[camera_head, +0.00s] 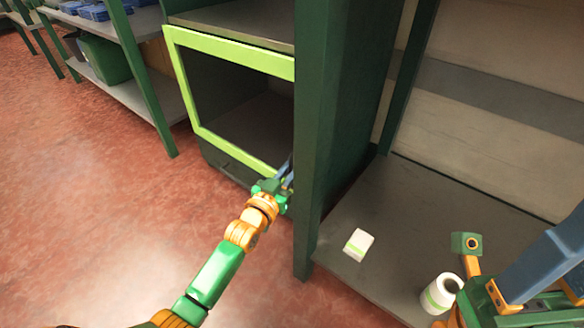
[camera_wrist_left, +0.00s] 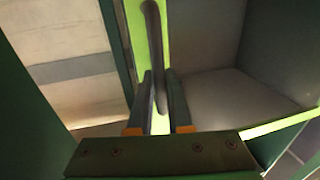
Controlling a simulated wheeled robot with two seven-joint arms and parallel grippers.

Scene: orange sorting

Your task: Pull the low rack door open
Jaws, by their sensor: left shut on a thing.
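The low rack door is a lime-green frame (camera_head: 228,50) around a dark opening, at the front of the low compartment in the head view. Its frame also shows in the left wrist view (camera_wrist_left: 229,28). A dark bar handle (camera_wrist_left: 154,45) runs along the frame. My left gripper (camera_head: 287,174) is at the door's lower right, beside the green post. In the left wrist view its fingers (camera_wrist_left: 160,90) are shut on the handle. I cannot tell whether the door stands slightly ajar. My right gripper (camera_head: 540,275) is partly in view at the lower right, its fingertips cut off.
A green post (camera_head: 328,130) stands right of the door. Another rack (camera_head: 145,97) stands at the left. The reddish floor (camera_head: 120,200) before the door is clear.

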